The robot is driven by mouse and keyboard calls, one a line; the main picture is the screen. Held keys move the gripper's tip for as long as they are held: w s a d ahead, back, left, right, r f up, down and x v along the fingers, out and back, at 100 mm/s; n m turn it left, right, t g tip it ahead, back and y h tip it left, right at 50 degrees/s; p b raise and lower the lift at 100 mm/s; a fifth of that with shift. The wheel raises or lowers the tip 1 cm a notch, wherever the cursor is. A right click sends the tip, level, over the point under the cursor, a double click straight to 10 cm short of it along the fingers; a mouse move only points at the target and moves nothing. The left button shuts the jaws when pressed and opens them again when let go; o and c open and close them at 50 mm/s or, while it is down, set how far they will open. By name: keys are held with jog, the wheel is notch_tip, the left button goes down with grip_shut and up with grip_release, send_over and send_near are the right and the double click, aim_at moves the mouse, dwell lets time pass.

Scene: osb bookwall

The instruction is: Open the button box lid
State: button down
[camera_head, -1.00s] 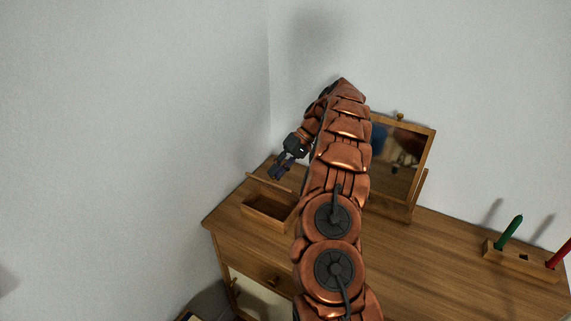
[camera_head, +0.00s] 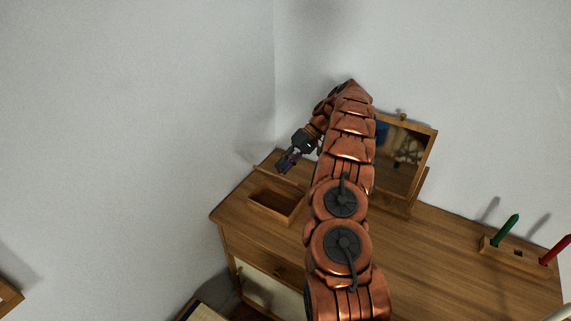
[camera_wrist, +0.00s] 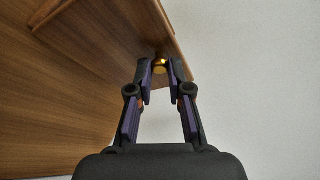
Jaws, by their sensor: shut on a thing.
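The button box (camera_head: 277,212) is a small wooden box at the left end of the wooden dresser top. Its dark interior shows from above. Its lid (camera_head: 268,178) appears as a thin wooden edge raised along the box's far side. My gripper (camera_head: 285,168) is at that raised edge. In the wrist view my gripper (camera_wrist: 160,78) has its fingertips closed around a small brass knob (camera_wrist: 160,63) near the edge of a wooden panel (camera_wrist: 163,25). The fingers partly hide the knob. The contents of the box cannot be made out.
A wood-framed mirror (camera_head: 399,155) stands behind my arm. A wooden holder (camera_head: 517,260) with a green and a red stick is at the right. Walls rise close behind and left of the dresser (camera_head: 430,265). Its top is clear between mirror and holder.

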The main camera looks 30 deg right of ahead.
jog(key=c, duration=1.1)
grip_release()
jog(key=shift+f+b, duration=0.2)
jog(key=shift+b, duration=0.5)
